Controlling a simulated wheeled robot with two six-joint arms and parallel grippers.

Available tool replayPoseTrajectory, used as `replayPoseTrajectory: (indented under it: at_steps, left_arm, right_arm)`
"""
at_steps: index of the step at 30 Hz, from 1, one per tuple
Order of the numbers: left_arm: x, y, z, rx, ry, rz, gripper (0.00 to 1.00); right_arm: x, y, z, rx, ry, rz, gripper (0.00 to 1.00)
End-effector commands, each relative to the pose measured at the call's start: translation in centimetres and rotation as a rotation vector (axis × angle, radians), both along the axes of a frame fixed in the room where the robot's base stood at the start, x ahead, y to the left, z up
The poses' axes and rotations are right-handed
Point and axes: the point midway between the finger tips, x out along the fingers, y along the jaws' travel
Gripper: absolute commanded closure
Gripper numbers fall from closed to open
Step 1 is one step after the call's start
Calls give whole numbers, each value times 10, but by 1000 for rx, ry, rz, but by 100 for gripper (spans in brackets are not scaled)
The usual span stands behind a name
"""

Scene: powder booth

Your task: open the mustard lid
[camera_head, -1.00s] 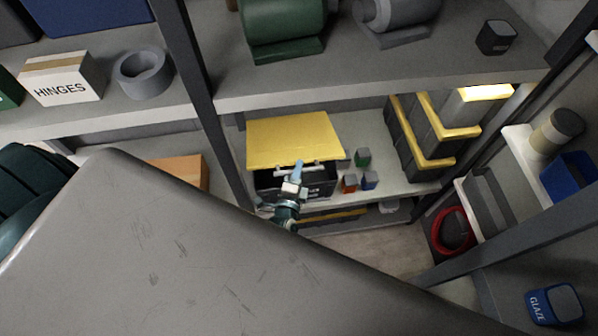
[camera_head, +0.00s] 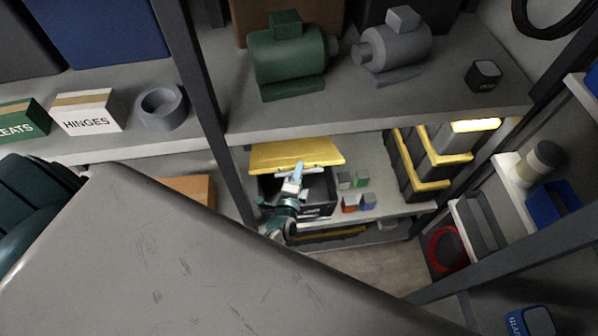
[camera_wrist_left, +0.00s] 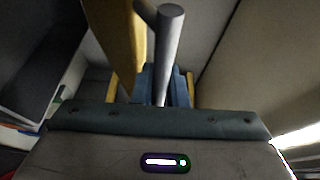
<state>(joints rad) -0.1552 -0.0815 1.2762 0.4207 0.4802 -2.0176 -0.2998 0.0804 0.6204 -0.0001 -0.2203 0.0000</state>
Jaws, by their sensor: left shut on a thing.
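The mustard lid (camera_head: 285,153) stands raised at the back of a dark box (camera_head: 318,203) on the lower shelf, and the box's dark inside shows below it. A pale bar handle runs along the lid's front edge. My left gripper (camera_head: 298,172) is at this edge, shut on the handle. In the left wrist view the silver handle bar (camera_wrist_left: 168,50) runs between my blue fingers, with the mustard lid (camera_wrist_left: 116,35) beside it. The fingertips are partly hidden there. My right gripper is not in view.
Small coloured blocks (camera_head: 350,203) stand right of the box. Yellow-edged dark bins (camera_head: 420,170) are further right. The upper shelf (camera_head: 400,112), carrying a green motor (camera_head: 287,55) and a grey motor (camera_head: 398,48), overhangs the lid. A dark post (camera_head: 200,90) stands left.

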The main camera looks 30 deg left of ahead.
Motion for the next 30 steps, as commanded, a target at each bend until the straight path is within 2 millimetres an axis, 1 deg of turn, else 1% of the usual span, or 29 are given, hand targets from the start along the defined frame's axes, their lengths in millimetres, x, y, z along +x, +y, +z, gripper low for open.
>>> replayPoseTrajectory:
  at_steps: [5,6,8,9,26,30]
  left_arm:
    - [0,0,0,0,-1,0,100]
    - [0,0,0,0,-1,0,79]
    - [0,0,0,0,-1,0,67]
    - [0,0,0,0,0,0,65]
    - [0,1,-1,1,1,0,65]
    - [-7,-1,-3,0,3,-1,65]
  right_arm:
    - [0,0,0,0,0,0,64]
    - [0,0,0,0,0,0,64]
    - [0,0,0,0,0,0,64]
    - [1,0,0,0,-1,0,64]
    - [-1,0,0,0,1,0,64]
    - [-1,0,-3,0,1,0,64]
